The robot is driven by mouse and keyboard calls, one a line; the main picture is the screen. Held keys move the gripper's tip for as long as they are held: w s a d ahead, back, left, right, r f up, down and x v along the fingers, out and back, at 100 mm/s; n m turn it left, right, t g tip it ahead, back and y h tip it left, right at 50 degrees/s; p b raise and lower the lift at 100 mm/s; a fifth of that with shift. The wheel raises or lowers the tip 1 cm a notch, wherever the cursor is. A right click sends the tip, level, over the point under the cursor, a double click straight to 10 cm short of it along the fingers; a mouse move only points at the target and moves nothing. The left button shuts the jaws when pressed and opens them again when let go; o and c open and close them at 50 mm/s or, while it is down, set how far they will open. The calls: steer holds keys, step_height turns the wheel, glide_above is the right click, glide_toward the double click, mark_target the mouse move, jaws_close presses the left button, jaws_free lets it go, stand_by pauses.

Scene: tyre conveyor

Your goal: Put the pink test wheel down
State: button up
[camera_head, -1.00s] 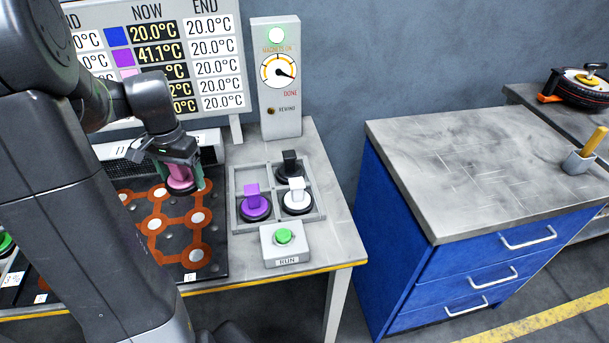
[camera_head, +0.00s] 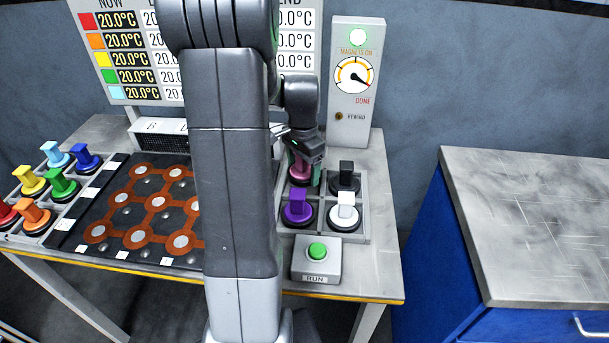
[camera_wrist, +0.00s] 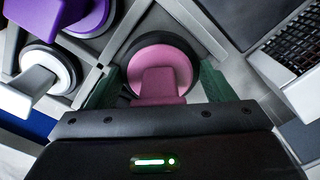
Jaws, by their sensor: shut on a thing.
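The pink test wheel (camera_head: 299,170) has a pink block handle on a round pink disc with a black rim. My gripper (camera_head: 306,172) is shut on its handle, at the back-left compartment of the grey tray (camera_head: 366,222). In the wrist view the pink wheel (camera_wrist: 160,77) sits between the green fingers of my gripper (camera_wrist: 158,92). It appears over or in that compartment; I cannot tell whether it touches the tray floor. The purple wheel (camera_head: 298,208), white wheel (camera_head: 344,212) and black wheel (camera_head: 345,176) fill the other compartments.
The RUN box (camera_head: 316,260) with a green button stands in front of the tray. The gauge post (camera_head: 354,85) stands behind. The black board (camera_head: 117,213) with orange paths lies left, partly hidden by my arm. Several coloured wheels stand at far left.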

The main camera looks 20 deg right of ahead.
mark_target(303, 176)
steer(key=shift+f, duration=1.5)
steer(key=shift+f, duration=0.2)
steer(key=o, duration=1)
steer(key=shift+c, duration=0.2)
step_height(303, 176, up, 12)
steer(key=shift+r, duration=0.2)
steer(key=shift+f, duration=0.1)
